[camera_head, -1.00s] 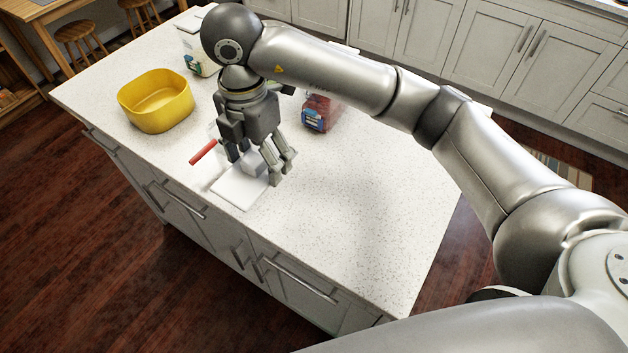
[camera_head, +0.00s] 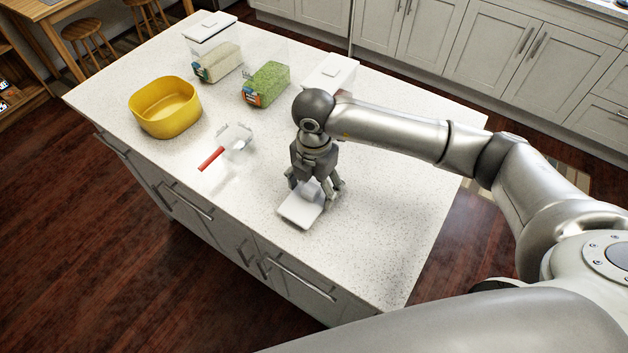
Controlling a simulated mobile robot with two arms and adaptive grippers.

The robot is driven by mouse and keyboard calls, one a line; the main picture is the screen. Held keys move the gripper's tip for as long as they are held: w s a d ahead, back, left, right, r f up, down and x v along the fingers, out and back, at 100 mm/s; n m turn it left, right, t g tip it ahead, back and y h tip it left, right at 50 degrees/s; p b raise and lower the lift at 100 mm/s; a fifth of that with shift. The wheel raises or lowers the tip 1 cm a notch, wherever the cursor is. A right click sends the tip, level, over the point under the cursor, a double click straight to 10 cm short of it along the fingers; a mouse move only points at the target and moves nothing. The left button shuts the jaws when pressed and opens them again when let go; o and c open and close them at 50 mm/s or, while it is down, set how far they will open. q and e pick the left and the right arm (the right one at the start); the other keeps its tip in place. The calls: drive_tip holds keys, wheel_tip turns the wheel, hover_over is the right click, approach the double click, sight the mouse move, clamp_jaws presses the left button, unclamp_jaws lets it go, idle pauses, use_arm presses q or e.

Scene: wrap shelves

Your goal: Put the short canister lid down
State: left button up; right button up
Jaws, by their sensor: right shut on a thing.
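The short canister lid (camera_head: 298,212) is a white, flat, square piece with a raised knob. It is over the front part of the counter, low, and I cannot tell whether it touches the surface. My right gripper (camera_head: 316,192) points down and is shut on the lid's knob, which the fingers partly cover. My left gripper is not in view.
The speckled white counter (camera_head: 390,230) is clear to the right of the lid. A red-handled clear scoop (camera_head: 211,158), a yellow bowl (camera_head: 165,108), a canister of pale grains (camera_head: 218,64) and a green-filled canister (camera_head: 267,84) stand left. Other white lids (camera_head: 209,27) (camera_head: 326,74) lie behind.

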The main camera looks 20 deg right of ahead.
drive_tip(key=shift+f, duration=0.15)
drive_tip(key=o, duration=1)
drive_tip(key=shift+w+r, duration=0.1)
drive_tip(key=shift+r, duration=0.4)
wheel_tip(320, 180, up, 11)
drive_tip(key=b, duration=0.3)
drive_tip(key=shift+r, duration=0.15)
